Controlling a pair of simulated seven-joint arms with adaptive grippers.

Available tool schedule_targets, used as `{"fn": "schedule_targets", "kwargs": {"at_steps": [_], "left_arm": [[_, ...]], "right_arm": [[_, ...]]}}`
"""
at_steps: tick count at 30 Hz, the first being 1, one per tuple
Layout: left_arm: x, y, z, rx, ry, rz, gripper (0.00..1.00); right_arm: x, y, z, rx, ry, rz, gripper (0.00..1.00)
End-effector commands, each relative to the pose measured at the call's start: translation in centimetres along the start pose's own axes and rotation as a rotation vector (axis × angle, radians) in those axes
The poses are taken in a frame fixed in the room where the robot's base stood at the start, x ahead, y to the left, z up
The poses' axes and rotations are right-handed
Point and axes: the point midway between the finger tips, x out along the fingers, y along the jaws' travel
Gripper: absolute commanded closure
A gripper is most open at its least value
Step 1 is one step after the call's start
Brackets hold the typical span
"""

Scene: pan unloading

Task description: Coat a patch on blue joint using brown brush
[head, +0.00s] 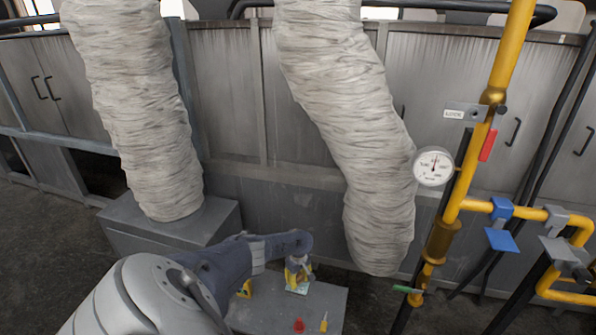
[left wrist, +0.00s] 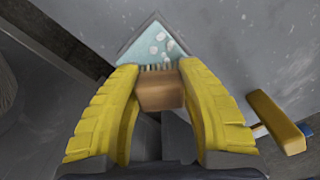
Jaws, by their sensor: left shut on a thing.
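My left gripper (head: 297,266) reaches over the low grey table in the head view. In the left wrist view its two yellow fingers (left wrist: 160,88) are shut on the brown brush (left wrist: 161,94), whose pale bristles point away from me. Just beyond the bristles is a square container (left wrist: 153,44) with pale blue contents and white spots. I cannot tell whether the bristles touch the contents. The blue joint (head: 502,208) is on the yellow pipe at the right of the head view, with a blue plate below it. My right gripper is not in view.
The grey table (head: 270,312) bears a red item (head: 299,325) and a small yellow-handled tool (head: 323,322). A yellow-handled tool with a blue end (left wrist: 275,120) lies right in the wrist view. A wrapped duct (head: 350,130) hangs between table and pipe. A gauge (head: 433,166) is beside the pipe.

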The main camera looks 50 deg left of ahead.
Motion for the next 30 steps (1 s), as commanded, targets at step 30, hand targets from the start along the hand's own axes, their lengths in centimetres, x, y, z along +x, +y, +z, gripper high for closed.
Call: {"fn": "schedule_targets", "kwargs": {"at_steps": [30], "left_arm": [[1.01, 0.05, -0.04, -0.002, 0.0, 0.001, 0.89]], "right_arm": [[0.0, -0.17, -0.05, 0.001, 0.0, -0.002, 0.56]]}}
